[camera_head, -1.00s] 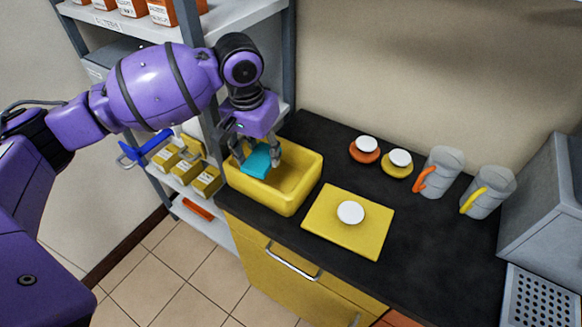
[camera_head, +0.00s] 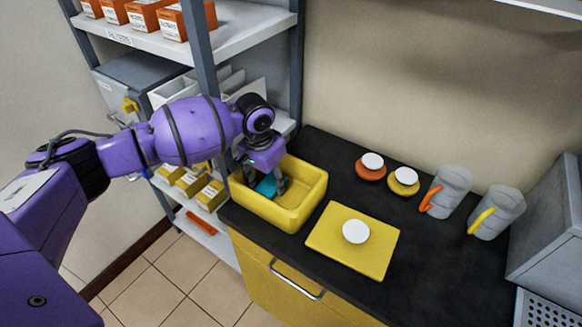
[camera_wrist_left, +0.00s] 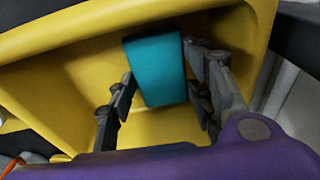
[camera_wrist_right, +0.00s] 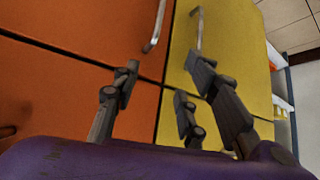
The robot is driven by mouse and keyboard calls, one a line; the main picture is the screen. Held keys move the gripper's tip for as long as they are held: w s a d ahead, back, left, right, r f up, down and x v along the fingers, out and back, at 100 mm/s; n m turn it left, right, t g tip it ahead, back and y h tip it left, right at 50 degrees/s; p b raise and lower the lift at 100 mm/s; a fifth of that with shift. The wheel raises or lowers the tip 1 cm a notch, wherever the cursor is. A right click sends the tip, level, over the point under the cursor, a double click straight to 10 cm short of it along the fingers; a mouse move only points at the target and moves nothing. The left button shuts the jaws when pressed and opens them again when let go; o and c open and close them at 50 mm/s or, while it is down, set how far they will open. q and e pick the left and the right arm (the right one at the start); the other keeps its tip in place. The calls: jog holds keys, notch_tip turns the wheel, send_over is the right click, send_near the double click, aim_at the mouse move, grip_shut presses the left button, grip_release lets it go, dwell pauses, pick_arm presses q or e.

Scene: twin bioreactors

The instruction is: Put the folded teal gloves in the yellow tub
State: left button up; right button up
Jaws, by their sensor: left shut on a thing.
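The folded teal gloves (camera_head: 266,187) are down inside the yellow tub (camera_head: 297,208), near its left end. They show as a teal block in the left wrist view (camera_wrist_left: 157,68), between the fingers and within the tub's walls. My left gripper (camera_head: 264,180) reaches down into the tub from above and is shut on the gloves. Whether the gloves touch the tub's floor is hard to tell. My right gripper (camera_wrist_right: 160,95) shows only in the right wrist view, with its fingers apart and nothing between them, in front of orange and yellow cabinet doors.
The tub stands at the left end of the black counter (camera_head: 330,155). To its right are a yellow board (camera_head: 330,245) with a white-topped disc, two small lidded pots (camera_head: 371,167), and two grey jugs (camera_head: 452,188). A shelf rack (camera_head: 235,40) stands close behind left.

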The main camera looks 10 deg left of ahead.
aim_at(268, 186)
pick_arm(q)
jog(key=shift+f, duration=0.2)
pick_arm(e)
jog(key=shift+s+d, duration=0.15)
jog(key=shift+d, duration=0.05)
pick_arm(q)
jog(key=shift+f, duration=0.2)
jog(key=o, duration=0.5)
jog(key=shift+r, duration=0.2)
jog(key=r, duration=0.6)
jog(key=shift+s+a+p, duration=0.15)
jog(key=shift+s+p, duration=0.1)
jog(key=shift+p, duration=0.05)
notch_tip(268, 186, up, 6)
jog(key=shift+s, duration=0.45)
pick_arm(e)
jog(key=shift+a+r, duration=0.2)
jog(key=shift+r, duration=0.2)
